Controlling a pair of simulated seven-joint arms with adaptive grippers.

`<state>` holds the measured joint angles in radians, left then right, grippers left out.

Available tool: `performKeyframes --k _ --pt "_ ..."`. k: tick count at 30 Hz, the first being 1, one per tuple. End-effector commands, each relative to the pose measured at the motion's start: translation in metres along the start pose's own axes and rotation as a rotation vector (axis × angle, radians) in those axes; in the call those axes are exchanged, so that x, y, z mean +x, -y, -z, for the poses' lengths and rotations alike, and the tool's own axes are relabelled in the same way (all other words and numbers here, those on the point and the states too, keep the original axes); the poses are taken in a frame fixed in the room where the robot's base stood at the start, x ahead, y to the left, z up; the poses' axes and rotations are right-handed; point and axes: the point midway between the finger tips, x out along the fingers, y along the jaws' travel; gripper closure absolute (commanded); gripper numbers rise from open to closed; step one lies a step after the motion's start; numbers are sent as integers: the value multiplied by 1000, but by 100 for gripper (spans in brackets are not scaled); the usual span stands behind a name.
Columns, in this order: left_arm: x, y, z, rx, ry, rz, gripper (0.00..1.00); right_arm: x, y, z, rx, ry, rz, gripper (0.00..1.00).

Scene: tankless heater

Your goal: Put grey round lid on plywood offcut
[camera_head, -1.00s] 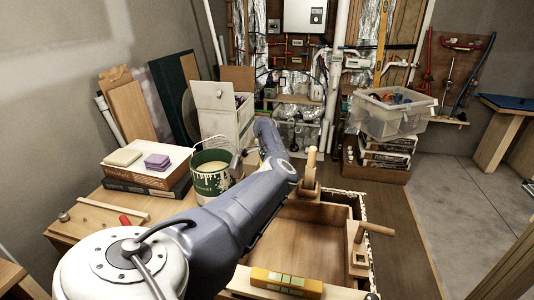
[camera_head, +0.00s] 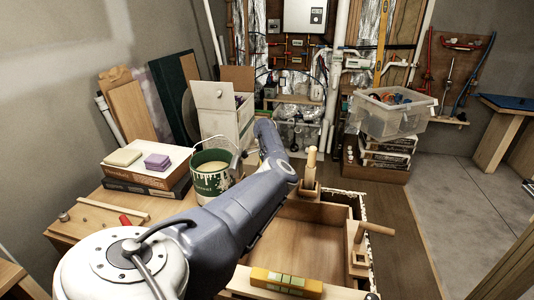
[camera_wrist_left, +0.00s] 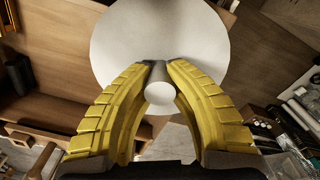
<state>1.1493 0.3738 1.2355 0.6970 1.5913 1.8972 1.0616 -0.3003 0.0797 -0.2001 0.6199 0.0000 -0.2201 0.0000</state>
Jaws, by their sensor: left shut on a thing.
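The grey round lid (camera_wrist_left: 160,30) fills the top middle of the left wrist view as a pale disc with a round knob (camera_wrist_left: 159,93). My left gripper (camera_wrist_left: 157,70) has yellow ribbed fingers and is shut on the lid's knob. In the head view my left arm crosses the bench, and its own links hide the gripper and lid. In the left wrist view, brown wooden surfaces lie beyond the lid and are partly covered by it. I cannot tell which wooden piece is the plywood offcut. My right gripper is not in view.
A green bucket (camera_head: 209,184) and boxes with sponges (camera_head: 146,176) stand left of my arm. An open wooden frame (camera_head: 310,236) with upright handles is on the right. A yellow level-like block (camera_head: 286,283) lies in front. A clear bin (camera_head: 390,118) stands farther back.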

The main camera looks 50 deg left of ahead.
Motion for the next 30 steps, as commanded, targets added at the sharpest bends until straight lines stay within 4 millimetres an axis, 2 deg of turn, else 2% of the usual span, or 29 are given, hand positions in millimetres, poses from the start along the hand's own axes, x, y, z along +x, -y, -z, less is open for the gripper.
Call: performKeyframes --k 10,11,17,30 --pt "4 0 0 -1 1 1 100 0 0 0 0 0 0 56" --pt "4 0 0 -1 1 1 84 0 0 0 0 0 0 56" --pt "4 0 0 -1 0 1 60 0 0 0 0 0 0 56" --pt "3 0 0 0 0 0 60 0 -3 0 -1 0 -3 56"
